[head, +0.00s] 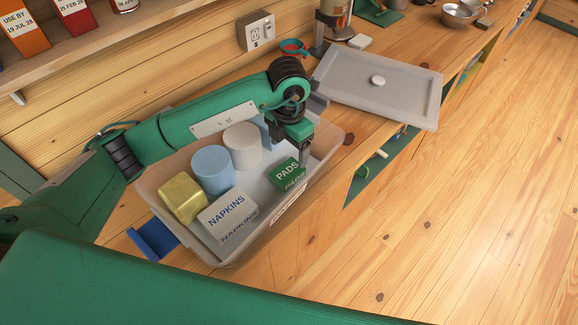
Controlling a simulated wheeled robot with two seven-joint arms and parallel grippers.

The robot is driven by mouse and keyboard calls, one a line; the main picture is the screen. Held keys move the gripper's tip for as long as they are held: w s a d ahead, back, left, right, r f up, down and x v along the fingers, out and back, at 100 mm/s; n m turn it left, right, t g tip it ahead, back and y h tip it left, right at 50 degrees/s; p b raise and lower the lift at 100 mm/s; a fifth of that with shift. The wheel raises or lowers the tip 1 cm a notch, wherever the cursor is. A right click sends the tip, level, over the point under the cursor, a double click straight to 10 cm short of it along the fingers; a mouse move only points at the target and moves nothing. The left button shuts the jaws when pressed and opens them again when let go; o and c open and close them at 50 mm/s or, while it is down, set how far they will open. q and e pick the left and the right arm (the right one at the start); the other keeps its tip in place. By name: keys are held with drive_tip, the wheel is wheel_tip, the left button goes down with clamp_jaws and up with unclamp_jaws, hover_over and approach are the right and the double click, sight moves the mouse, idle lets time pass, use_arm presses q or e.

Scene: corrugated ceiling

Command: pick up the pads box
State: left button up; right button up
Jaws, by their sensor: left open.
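The pads box (286,174) is small and green with white "PADS" lettering. It sits at the right end inside a translucent plastic bin (205,252) on the wooden counter. My left gripper (303,157) points down into the bin, right at the pads box's upper right edge. It is open; one finger shows beside the box, and the other is hard to make out. I cannot tell whether it touches the box. My right gripper is not in view.
The bin also holds a white napkins box (228,214), a yellow block (182,197), a blue roll (212,169) and a white roll (243,145). A grey lid (345,92) lies behind on the counter (265,78). Bowls (458,14) stand farther back. The floor (470,220) at right is clear.

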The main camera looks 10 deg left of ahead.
use_arm(q)
hover_over(288, 171)
wheel_tip(288, 171, down, 4)
drive_tip(key=shift+w+f+p, duration=0.1)
drive_tip(key=shift+w+p, duration=0.05)
drive_tip(key=shift+p, duration=0.3)
drive_tip(key=shift+f, duration=0.45)
wheel_tip(288, 171, down, 4)
drive_tip(key=p, duration=0.3)
drive_tip(key=shift+f, duration=0.5)
drive_tip(key=c, duration=1.1)
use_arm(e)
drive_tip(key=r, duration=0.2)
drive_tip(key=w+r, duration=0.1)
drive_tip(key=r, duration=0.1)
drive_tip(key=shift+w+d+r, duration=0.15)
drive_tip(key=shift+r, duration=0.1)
